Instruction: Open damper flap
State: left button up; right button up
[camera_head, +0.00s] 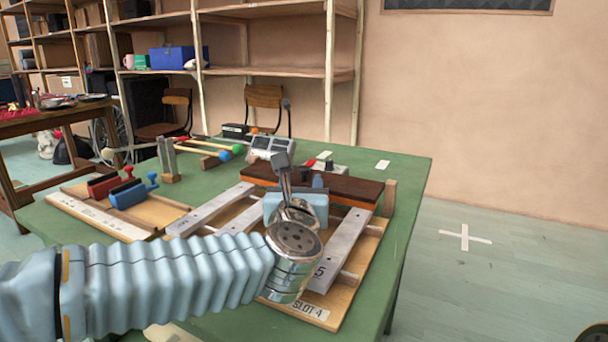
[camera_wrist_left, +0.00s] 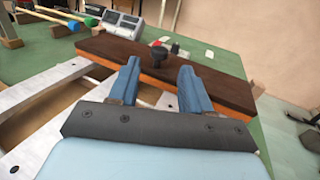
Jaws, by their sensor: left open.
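The damper flap appears to be the long dark brown board with an orange underside (camera_head: 352,189), lying across the far end of the metal bars. My left gripper (camera_head: 304,184) is above the bars at the board's near side. In the left wrist view its two blue fingers (camera_wrist_left: 158,68) are apart and empty, pointing at the board, with the knob beyond and between them. Whether the fingers touch the board cannot be told. My wrist hides part of the bars and board.
Metal bars (camera_head: 217,201) lie on a wooden frame marked SLOT 4. Red and blue clamp-like pieces (camera_head: 130,194) sit at left. Mallets with coloured heads (camera_head: 224,156) and a grey device (camera_head: 270,145) stand behind. The green table (camera_head: 413,168) is clear at its right edge.

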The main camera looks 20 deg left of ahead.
aim_at(303, 171)
pick_arm(q)
jog(key=w, duration=0.2)
jog(key=w+a, duration=0.1)
jog(key=w, duration=0.4)
jog(key=shift+a+r+p, duration=0.15)
jog(key=shift+a+p, duration=0.1)
jog(key=shift+p, duration=0.1)
jog(key=shift+s, duration=0.1)
jog(key=shift+c, duration=0.4)
grip_shut()
